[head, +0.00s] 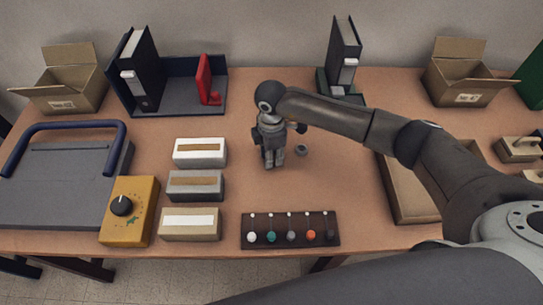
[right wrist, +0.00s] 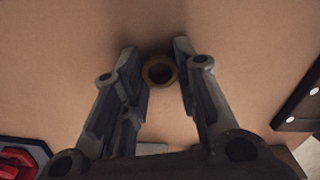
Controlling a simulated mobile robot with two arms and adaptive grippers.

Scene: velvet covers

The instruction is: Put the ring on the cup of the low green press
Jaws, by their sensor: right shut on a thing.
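A brownish ring (right wrist: 159,85) with a dark hole sits between the fingertips of my right gripper (right wrist: 160,68) in the right wrist view. The gripper is shut on it. In the head view, my right gripper (head: 273,163) points down over the middle of the table, and its fingers hide the ring. I cannot make out a green press with a cup for certain. A dark green piece (head: 322,83) stands at the back beside a black binder. My left gripper is not in view.
Three small boxes (head: 196,187) and a yellow dial box (head: 130,215) stand to the left. A dark strip with coloured knobs (head: 290,241) lies at the front. A blue tray (head: 180,108) with a red piece (head: 207,85) is back left. A brown tray (head: 405,200) is right.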

